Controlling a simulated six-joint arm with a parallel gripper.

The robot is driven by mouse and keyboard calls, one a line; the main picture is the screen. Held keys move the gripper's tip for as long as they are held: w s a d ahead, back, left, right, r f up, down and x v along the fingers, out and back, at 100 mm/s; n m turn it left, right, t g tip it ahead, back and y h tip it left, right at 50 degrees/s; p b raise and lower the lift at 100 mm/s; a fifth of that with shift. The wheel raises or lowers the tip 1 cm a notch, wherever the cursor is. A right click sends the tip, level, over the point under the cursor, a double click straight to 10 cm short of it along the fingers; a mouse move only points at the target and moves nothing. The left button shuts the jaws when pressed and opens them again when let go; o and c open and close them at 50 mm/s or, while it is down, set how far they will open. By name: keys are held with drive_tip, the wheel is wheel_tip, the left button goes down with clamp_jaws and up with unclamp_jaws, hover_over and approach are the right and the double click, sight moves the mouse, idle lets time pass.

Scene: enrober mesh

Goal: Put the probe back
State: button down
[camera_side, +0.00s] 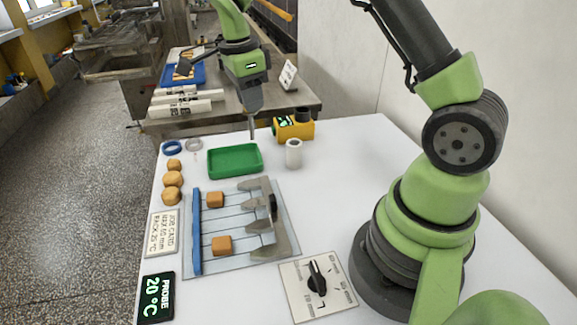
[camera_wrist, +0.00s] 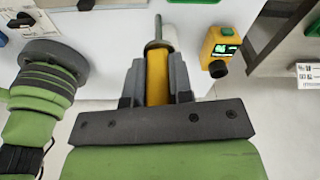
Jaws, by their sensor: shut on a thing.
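My gripper (camera_wrist: 157,80) is shut on the probe, whose yellow handle (camera_wrist: 157,78) shows between the fingers in the wrist view. The probe's thin grey rod (camera_wrist: 157,27) sticks out past the fingertips. In the side view my gripper (camera_side: 251,108) is above the table's far part, behind the green tray, with the rod pointing down. A white upright cylinder (camera_side: 294,153) stands on the table to the right of the green tray; it also shows beside the rod in the wrist view (camera_wrist: 171,38). The probe display (camera_side: 156,297) reads 20 °C.
A yellow box (camera_side: 293,128) with a lit screen stands behind the cylinder. The green tray (camera_side: 235,160) looks empty. A rack plate (camera_side: 240,250) holds two orange-brown pieces; several more lie left. A dial panel (camera_side: 318,287) lies in front. A job card (camera_side: 161,233) lies left.

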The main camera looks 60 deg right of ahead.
drive_tip(key=s+d+m, duration=0.2)
drive_tip(key=s+d, duration=0.3)
drive_tip(key=d, duration=0.4)
drive_tip(key=f, duration=1)
drive_tip(key=shift+s+a, duration=0.15)
drive_tip(key=shift+a, duration=0.05)
drive_tip(key=c, duration=1)
unclamp_jaws()
drive_tip(key=shift+f, duration=0.1)
